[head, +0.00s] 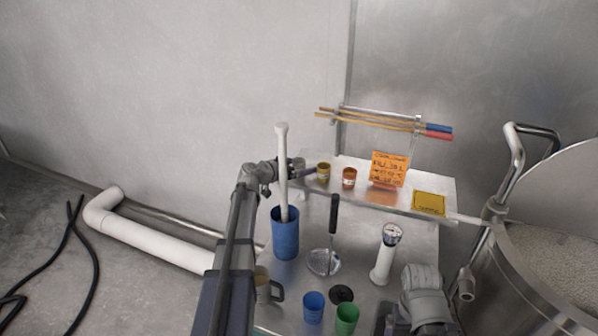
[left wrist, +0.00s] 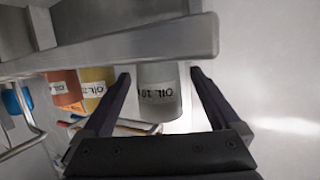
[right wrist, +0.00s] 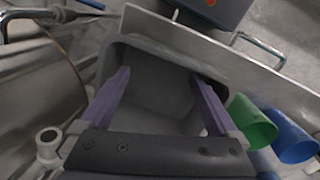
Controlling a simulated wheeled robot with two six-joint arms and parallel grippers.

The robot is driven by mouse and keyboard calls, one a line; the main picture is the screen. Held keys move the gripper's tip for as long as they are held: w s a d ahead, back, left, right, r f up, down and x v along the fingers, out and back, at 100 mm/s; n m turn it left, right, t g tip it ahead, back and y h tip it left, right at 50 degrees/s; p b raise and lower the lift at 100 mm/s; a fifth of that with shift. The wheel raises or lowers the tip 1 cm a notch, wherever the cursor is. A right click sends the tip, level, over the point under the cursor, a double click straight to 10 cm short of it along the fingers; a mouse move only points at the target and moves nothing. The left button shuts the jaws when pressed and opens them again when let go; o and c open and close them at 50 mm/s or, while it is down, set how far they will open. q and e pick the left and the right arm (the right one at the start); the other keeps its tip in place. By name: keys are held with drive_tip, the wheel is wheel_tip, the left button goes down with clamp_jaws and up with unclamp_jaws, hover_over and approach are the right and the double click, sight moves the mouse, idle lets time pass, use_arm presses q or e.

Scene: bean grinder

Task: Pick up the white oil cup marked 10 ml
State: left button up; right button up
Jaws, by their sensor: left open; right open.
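The white oil cup (left wrist: 158,102) shows in the left wrist view with a label reading "OIL 10", upside down in that picture. My left gripper (left wrist: 160,74) is open, with one finger on each side of the cup and a visible gap at each side. In the head view my left gripper (head: 292,168) is at the left end of the raised shelf (head: 395,200), where the cup is mostly hidden. A yellow oil cup (head: 323,172) and an orange-brown oil cup (head: 348,178) stand to its right. My right gripper (right wrist: 160,77) is open, in front of a grey open container (right wrist: 165,65).
A blue holder (head: 285,237) with a tall white rod (head: 283,170) stands close beside my left arm. Blue (head: 314,308) and green (head: 346,318) cups, a strainer (head: 323,262) and a gauge (head: 388,250) occupy the lower table. A large metal drum (head: 545,270) is at right.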

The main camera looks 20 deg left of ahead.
use_arm(q)
drive_tip(key=shift+x, duration=0.9)
use_arm(e)
drive_tip(key=shift+f, duration=0.3)
use_arm(q)
drive_tip(key=c, duration=1.4)
drive_tip(key=shift+r, duration=0.1)
use_arm(e)
drive_tip(key=shift+r, duration=0.1)
use_arm(q)
wheel_tip(320, 180, up, 10)
drive_tip(key=p, duration=1)
use_arm(e)
wheel_tip(320, 180, up, 10)
